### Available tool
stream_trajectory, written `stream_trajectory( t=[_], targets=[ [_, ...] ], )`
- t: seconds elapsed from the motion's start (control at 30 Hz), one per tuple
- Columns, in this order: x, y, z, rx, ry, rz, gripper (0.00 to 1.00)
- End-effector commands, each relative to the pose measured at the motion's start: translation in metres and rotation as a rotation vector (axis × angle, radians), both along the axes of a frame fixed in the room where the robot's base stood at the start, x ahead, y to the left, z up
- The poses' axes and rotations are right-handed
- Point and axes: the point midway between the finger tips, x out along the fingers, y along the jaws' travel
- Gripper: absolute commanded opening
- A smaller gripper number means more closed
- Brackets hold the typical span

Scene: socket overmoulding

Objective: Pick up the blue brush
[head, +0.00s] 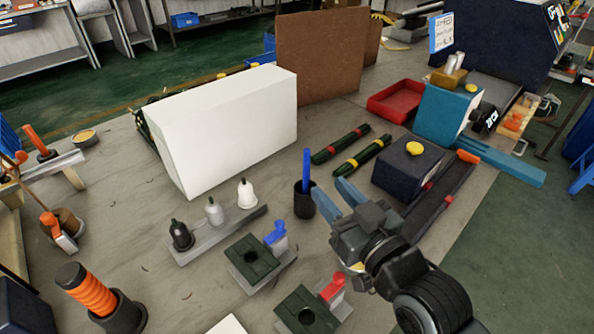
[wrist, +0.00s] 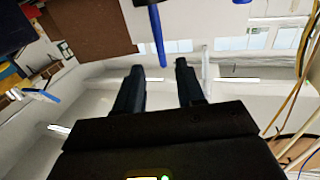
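The blue brush (head: 307,168) stands nearly upright in a small black cup (head: 305,203) on the grey table, with its lower part hidden inside the cup. My gripper (head: 331,194) is just right of the cup, with its two fingers apart and nothing between them. In the wrist view, the blue brush (wrist: 156,38) lies ahead of my gripper (wrist: 159,67), and its free end is in line with the gap between the fingertips. I cannot tell whether any finger touches the cup.
A stand with several small bottles (head: 214,211) is left of the cup. Dark green blocks with a blue clamp (head: 274,235) and a red clamp (head: 332,287) are in front. A white box (head: 225,125) stands behind. A dark box with a yellow button (head: 408,170) is to the right.

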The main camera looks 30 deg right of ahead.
Motion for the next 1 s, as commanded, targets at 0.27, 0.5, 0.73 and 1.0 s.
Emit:
stream_trajectory(
  t=[0.27, 0.5, 0.73, 1.0],
  targets=[
    [0.023, 0.002, 0.005, 0.003, -0.009, 0.003, 0.38],
    [0.044, 0.003, 0.007, 0.003, -0.009, 0.003, 0.38],
    [0.076, 0.004, 0.009, 0.002, -0.009, 0.003, 0.38],
    [0.089, 0.005, 0.007, 0.002, -0.007, 0.003, 0.38]
  ],
)
